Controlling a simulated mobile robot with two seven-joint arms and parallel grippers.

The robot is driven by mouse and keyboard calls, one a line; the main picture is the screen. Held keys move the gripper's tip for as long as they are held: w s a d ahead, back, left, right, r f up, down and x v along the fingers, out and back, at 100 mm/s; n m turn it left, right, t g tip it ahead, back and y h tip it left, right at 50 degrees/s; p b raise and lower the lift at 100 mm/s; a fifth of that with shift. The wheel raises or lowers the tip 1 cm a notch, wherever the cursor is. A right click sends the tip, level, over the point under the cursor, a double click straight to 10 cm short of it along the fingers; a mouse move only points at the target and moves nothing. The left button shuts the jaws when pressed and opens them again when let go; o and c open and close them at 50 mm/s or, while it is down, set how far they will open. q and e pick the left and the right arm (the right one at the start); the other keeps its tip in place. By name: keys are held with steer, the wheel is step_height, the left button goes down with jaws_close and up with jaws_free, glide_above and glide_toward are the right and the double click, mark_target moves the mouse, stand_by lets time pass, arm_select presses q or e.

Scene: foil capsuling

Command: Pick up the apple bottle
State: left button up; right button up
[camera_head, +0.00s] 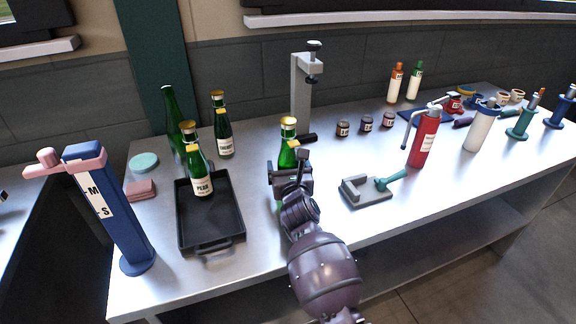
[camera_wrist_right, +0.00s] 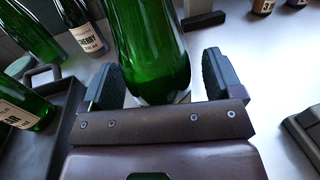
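A green bottle with a gold top (camera_head: 288,155) stands upright on the steel bench at the middle; its label is hidden, so I cannot read whether it is the apple bottle. My right gripper (camera_head: 290,178) is low at this bottle. In the right wrist view the bottle (camera_wrist_right: 150,50) stands between the two open fingers of the right gripper (camera_wrist_right: 160,82), with a gap on the right side and the left finger close to the glass. My left gripper is not in view.
A pear bottle (camera_head: 201,180) stands in a black tray (camera_head: 225,240) at left. A cherry bottle (camera_head: 224,140) and other green bottles stand behind. A grey stand (camera_head: 301,95) rises behind the middle bottle. A grey fixture with a teal handle (camera_head: 366,192) lies to the right.

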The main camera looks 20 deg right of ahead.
steer(key=c, duration=1.2)
steer(key=shift+o, duration=0.2)
steer(key=shift+r, duration=0.15)
